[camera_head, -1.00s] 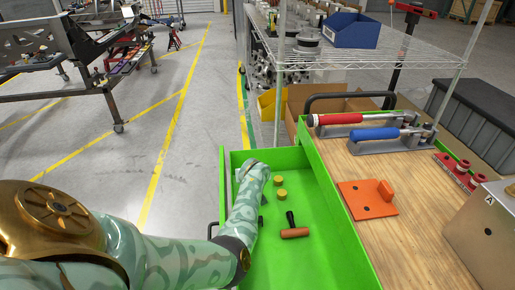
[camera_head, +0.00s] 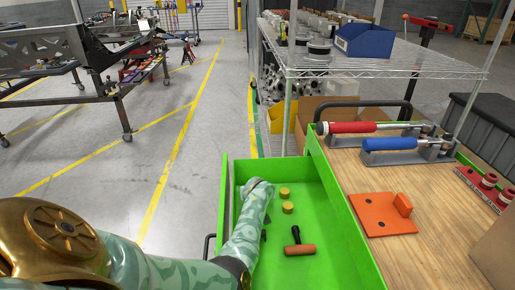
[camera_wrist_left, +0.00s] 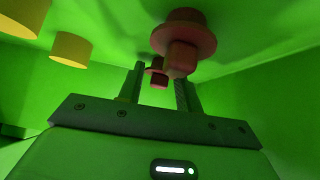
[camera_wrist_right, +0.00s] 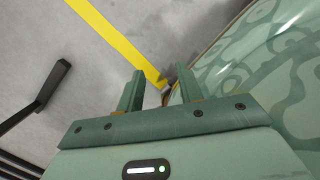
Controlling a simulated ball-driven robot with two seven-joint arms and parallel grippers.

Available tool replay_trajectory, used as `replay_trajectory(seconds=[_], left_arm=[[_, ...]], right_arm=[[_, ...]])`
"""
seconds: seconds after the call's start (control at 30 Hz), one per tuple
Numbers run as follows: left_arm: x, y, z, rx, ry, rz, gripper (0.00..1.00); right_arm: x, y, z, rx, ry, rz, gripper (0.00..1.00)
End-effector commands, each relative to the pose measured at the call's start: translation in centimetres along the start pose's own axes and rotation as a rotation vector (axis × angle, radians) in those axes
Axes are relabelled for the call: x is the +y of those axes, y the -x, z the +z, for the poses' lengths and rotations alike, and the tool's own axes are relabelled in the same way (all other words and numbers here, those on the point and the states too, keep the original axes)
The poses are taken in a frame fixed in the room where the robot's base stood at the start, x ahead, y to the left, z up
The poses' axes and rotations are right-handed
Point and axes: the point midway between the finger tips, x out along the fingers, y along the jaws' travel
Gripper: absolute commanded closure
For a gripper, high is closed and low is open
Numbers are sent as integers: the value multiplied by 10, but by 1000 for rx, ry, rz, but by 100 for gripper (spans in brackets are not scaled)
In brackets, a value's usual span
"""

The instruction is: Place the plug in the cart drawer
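Two red flanged plugs show in the left wrist view, one large and close (camera_wrist_left: 184,40), the other smaller and farther (camera_wrist_left: 157,76). My left gripper (camera_wrist_left: 160,88) is inside the green cart drawer (camera_head: 330,255), fingers apart. The smaller plug appears in line with the gap between them; contact with either plug cannot be told. In the head view my left arm hides these plugs and my left fingers. My right gripper (camera_wrist_right: 160,88) is open and empty over the floor, outside the head view.
Two yellow cylinders (camera_head: 286,200) and a brown-handled tool (camera_head: 299,248) lie in the drawer. The wooden cart top (camera_head: 420,255) right of it carries an orange bracket (camera_head: 383,214), red and blue handled clamps (camera_head: 385,145) and red parts (camera_head: 485,185). A wire shelf (camera_head: 380,65) stands behind.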

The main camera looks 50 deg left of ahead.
Motion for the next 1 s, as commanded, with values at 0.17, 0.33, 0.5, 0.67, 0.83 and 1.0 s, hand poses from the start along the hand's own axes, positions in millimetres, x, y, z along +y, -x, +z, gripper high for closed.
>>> replay_trajectory(seconds=[0.17,0.33,0.5,0.67,0.83,1.0], left_arm=[[0,0,0,-1,0,-1,46],[0,0,0,-1,0,-1,46],[1,20,-6,1,2,3,46],[2,60,-10,4,4,6,46],[1,98,-9,3,4,4,46],[0,119,-5,0,1,1,46]], right_arm=[[0,0,0,0,0,0,64],[0,0,0,0,-1,0,64],[-3,10,-1,18,-17,-3,64],[-16,30,0,47,-54,-17,64],[-14,51,-6,72,-61,-12,64],[-13,61,-9,83,-61,-8,64]])
